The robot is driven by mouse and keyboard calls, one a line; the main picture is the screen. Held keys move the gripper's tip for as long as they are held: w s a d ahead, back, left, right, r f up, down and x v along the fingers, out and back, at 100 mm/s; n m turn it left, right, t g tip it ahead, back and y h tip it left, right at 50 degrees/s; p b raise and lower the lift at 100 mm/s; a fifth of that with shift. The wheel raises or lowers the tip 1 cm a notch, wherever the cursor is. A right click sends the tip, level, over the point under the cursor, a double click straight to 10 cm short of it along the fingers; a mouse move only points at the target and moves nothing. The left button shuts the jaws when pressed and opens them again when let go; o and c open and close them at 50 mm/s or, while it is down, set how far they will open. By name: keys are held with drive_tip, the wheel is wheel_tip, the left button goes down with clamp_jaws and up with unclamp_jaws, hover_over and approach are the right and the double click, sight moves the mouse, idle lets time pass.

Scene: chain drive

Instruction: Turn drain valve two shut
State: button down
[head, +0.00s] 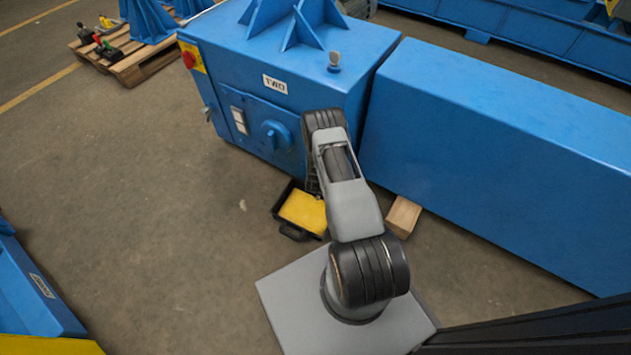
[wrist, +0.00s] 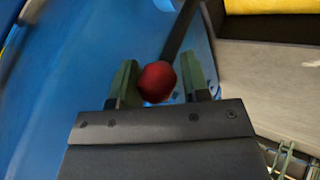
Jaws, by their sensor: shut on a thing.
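The drain valve's handle shows in the wrist view as a dark flat lever (wrist: 181,32) with a red ball knob (wrist: 157,82) at its end. My gripper (wrist: 158,70) has its two green fingers on either side of the red knob and is shut on it. The lever runs up and to the right from the knob, in front of a blue surface. In the head view, the blue machine housing (head: 230,60) carries a plate reading TWO (head: 275,84). My arm hides the valve and my gripper there. The valve's body and full swing are not visible.
A black tray (head: 291,232) with a yellow piece (head: 304,211) sits on the floor below the housing. A wooden block (head: 404,217) lies by the long blue guard (head: 480,160). A blue rotary knob (head: 277,136) projects from the housing.

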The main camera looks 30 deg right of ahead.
drive_tip(key=shift+w+d+r, duration=0.15)
drive_tip(key=shift+w+d, duration=0.1)
drive_tip(key=shift+d, duration=0.05)
drive_tip(key=c, duration=0.7)
unclamp_jaws()
drive_tip(key=p+v, duration=0.5)
drive_tip(key=v, duration=0.9)
drive_tip(key=shift+s, duration=0.2)
drive_tip(key=shift+a, duration=0.1)
